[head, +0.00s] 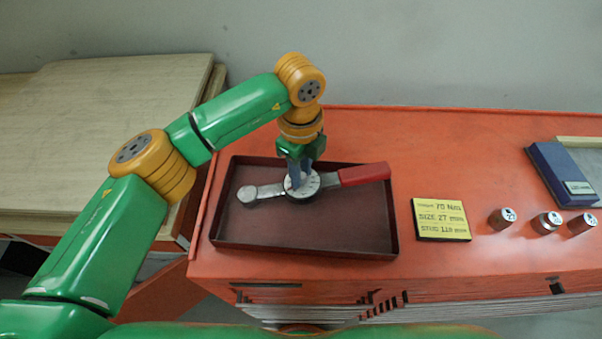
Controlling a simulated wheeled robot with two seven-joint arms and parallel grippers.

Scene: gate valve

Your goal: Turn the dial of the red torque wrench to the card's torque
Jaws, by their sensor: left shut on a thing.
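The torque wrench (335,180) lies in a dark tray (300,246) on the orange bench, its red handle pointing right and its round head at the left. A round white dial (314,186) sits at its middle. My left gripper (297,183) points down over the dial, its fingers shut on it and hiding part of its face. The dial's marks are too small to read. The yellow card (441,218) lies right of the tray and reads 70 Nm for torque, size 27 mm and stud 110 mm, in small print. My right gripper is not in view.
Several sockets (546,223) with marked tops stand right of the card. A dark blue case (563,176) with a label lies at the far right. Wooden boards (90,105) are stacked at the left. The bench top (440,135) behind the tray is clear.

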